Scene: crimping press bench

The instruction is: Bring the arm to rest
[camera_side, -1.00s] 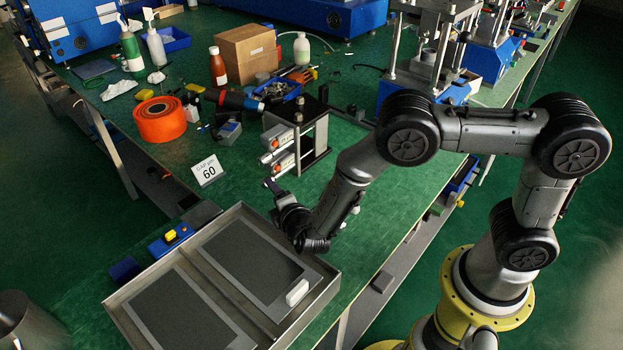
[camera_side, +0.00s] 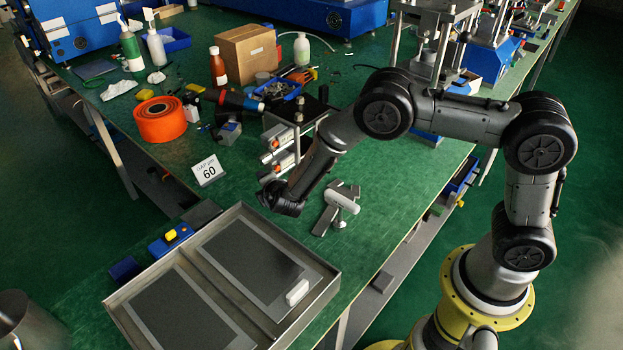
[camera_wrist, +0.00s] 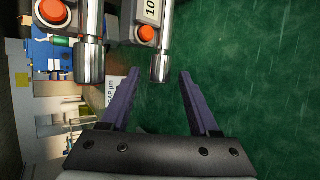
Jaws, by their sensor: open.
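My gripper (camera_wrist: 159,74) is open, with nothing between its two dark fingers in the wrist view. Ahead of it are two metal-ended instruments with orange buttons, the left one (camera_wrist: 90,60) and the right one (camera_wrist: 160,65). The right one's end lies between the fingertip lines in the picture; I cannot tell whether they touch. In the side view my wrist is bent low over the green bench (camera_side: 385,185), just in front of the black rack (camera_side: 318,108) that holds the instruments. My fingertips are hard to make out there.
A metal tray (camera_side: 196,286) with dark pads and a small white block (camera_side: 297,292) stands at the front. A grey-white device (camera_side: 340,205) sits right of my wrist. A sign reading 60 (camera_side: 208,171) and an orange roll (camera_side: 160,119) stand to the left.

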